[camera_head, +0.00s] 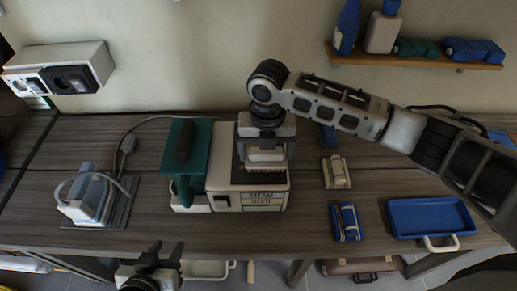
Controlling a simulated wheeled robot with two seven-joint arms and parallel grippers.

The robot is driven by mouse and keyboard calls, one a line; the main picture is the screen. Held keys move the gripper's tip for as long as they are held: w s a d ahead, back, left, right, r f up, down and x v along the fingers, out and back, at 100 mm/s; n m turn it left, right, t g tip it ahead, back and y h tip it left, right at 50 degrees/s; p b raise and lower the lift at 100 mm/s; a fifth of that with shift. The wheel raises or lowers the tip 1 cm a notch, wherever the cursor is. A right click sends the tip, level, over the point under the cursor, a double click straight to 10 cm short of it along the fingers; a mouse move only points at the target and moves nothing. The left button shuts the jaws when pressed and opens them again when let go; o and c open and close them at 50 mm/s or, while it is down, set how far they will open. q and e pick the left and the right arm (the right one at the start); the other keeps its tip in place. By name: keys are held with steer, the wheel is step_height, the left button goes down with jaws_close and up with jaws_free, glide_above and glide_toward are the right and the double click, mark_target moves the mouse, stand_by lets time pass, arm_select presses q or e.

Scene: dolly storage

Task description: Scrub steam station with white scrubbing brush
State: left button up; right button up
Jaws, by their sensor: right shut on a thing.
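The steam station (263,201) is a whitish box with a labelled front and a dark top, in the middle of the table. A green part with a dark handle (186,160) stands at its left side. My right gripper (266,143) points down over the station's top and is shut on the white scrubbing brush (266,155).
A pale blue iron (88,198) with a cord sits on the left. A blue tray (432,217) lies on the right. Small packs (346,222) lie between tray and station. A wall shelf (415,60) holds bottles; a wall box (62,72) is at upper left.

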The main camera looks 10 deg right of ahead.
steer(key=shift+w+d+b, duration=0.15)
steer(key=shift+w, duration=0.65)
steer(key=shift+w+d+b, duration=0.15)
steer(key=shift+w, duration=0.6)
steer(key=w, duration=0.1)
steer(key=w+b, duration=0.1)
steer(key=w, duration=0.1)
steer(key=shift+w+d+f+b, duration=0.15)
steer(key=shift+d+b, duration=0.15)
steer(key=shift+b, duration=0.05)
steer(key=shift+w+d, duration=0.15)
steer(key=shift+w, duration=0.4)
